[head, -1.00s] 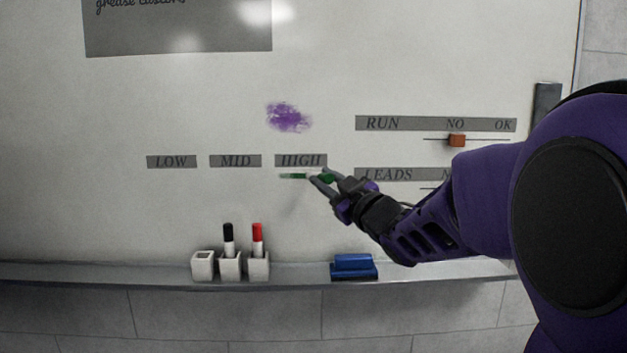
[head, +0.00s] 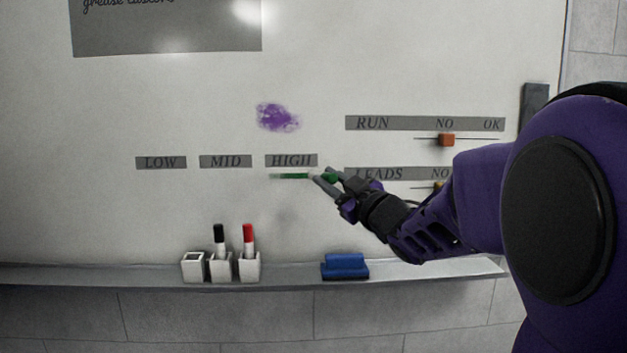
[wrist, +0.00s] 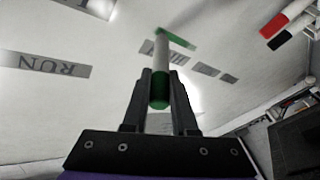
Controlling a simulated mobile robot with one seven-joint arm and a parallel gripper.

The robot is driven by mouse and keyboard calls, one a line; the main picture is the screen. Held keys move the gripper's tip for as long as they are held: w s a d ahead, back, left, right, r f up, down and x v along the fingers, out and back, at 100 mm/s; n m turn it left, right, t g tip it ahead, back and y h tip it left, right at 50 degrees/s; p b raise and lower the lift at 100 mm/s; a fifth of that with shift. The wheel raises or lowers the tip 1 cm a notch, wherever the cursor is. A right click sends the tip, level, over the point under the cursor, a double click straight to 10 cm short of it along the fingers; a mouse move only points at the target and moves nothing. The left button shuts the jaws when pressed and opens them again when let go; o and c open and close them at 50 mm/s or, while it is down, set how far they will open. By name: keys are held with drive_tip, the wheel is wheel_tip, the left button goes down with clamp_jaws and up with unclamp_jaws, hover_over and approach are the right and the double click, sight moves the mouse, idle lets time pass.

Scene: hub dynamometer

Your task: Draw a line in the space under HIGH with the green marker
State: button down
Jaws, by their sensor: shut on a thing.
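The HIGH label (head: 291,160) is a grey strip on the whiteboard. A green line (head: 288,176) runs level beneath it, starting near its left end; in the wrist view it is a green streak (wrist: 175,38). My gripper (head: 320,177) is shut on the green marker (head: 331,177), just below the label's right end. In the wrist view the marker (wrist: 161,68) points away from my gripper (wrist: 160,88), its far end at the green streak. Its green rear end sits between the fingers. The exact tip contact is hard to make out.
LOW (head: 161,162) and MID (head: 226,161) labels are to the left. Below, the ledge (head: 100,275) bears an empty holder (head: 193,268), black (head: 219,238) and red (head: 248,238) markers in holders, and a blue eraser (head: 345,266). A purple smudge (head: 277,117) is above HIGH.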

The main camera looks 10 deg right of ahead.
drive_tip(key=shift+d, duration=0.1)
drive_tip(key=shift+d, duration=0.65)
drive_tip(key=shift+a, duration=0.1)
idle(0.4)
drive_tip(key=shift+a+b, duration=0.55)
drive_tip(key=shift+a, duration=0.1)
drive_tip(key=shift+a, duration=0.1)
drive_tip(key=shift+a+b, duration=0.3)
drive_tip(key=shift+a, duration=0.25)
drive_tip(key=shift+a, duration=0.15)
drive_tip(key=shift+a+b, duration=0.35)
drive_tip(key=shift+a, duration=0.15)
